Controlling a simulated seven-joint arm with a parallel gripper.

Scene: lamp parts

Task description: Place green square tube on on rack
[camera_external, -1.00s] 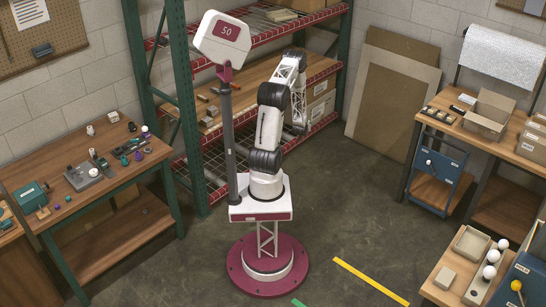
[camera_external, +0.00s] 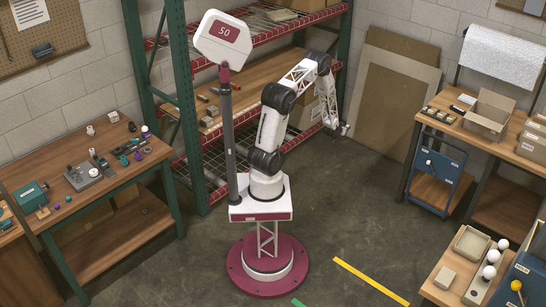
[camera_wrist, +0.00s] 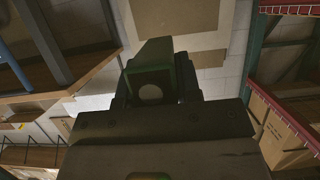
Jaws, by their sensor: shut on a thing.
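The green square tube (camera_wrist: 152,65) is held at my gripper (camera_wrist: 155,92) in the wrist view, its open square end facing the camera. My gripper is shut on it; the fingers are dark and partly hidden by the wrist body. In the external view my gripper (camera_external: 344,129) is small, at the right end of the rack and apart from it, and the tube cannot be made out there. The rack (camera_external: 186,75) has green uprights, red beams and a wooden middle shelf. Part of it shows at the right of the wrist view (camera_wrist: 288,118).
Small grey blocks and tools lie on the rack's middle shelf (camera_external: 250,82), with cardboard boxes (camera_external: 312,105) at its right. Brown boards (camera_external: 385,100) lean on the wall. Workbenches stand at left (camera_external: 110,215) and right (camera_external: 500,150).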

